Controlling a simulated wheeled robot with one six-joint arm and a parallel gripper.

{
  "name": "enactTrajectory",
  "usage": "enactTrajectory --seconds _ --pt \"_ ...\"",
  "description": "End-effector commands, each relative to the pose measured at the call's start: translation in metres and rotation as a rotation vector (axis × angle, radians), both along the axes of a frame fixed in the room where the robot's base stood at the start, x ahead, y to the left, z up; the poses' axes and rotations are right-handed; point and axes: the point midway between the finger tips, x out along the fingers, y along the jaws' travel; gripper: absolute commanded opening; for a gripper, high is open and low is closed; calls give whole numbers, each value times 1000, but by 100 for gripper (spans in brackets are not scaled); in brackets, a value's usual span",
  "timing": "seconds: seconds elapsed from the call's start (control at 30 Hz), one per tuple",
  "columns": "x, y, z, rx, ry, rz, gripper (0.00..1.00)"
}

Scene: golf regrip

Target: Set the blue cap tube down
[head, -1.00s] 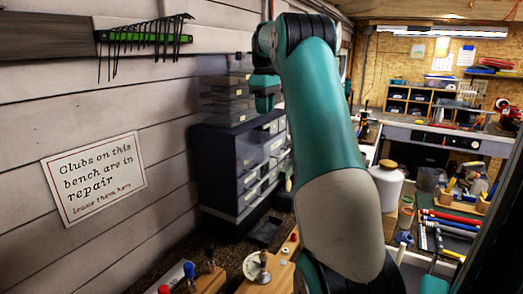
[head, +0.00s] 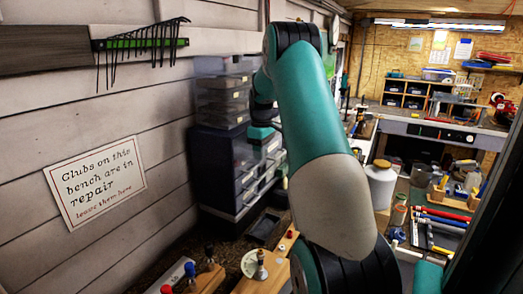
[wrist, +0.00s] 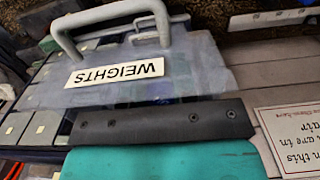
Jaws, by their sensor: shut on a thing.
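My gripper (wrist: 160,124) shows in the wrist view only as a dark screwed bar on a teal body. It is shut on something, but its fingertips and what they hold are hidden. In the head view my arm covers most of the hand, which is beside the drawer unit. No blue cap tube can be made out for sure. A small upright thing with a blue top (head: 189,269) stands on the bench at the lower left, beside a red-topped one (head: 166,289); I cannot tell if it is the tube.
A clear case labelled WEIGHTS (wrist: 200,68) with a grey handle lies close before the wrist camera. A dark drawer unit (head: 212,165) stands against the plank wall. A white jar (head: 380,187) and red-handled tools (head: 445,213) are at the right. The bench's front left is crowded.

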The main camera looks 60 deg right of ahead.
Motion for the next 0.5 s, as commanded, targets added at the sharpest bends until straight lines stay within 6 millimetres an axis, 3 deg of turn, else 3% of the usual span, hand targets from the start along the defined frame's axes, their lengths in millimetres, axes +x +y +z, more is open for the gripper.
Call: enactTrajectory --seconds 0.13,0.17,0.27,0.5 --pt "0 0 -2 0 0 0 3" --pt "0 0 -2 0 0 0 28" --pt "0 0 -2 0 0 0 51" --pt "0 0 -1 0 0 0 51"
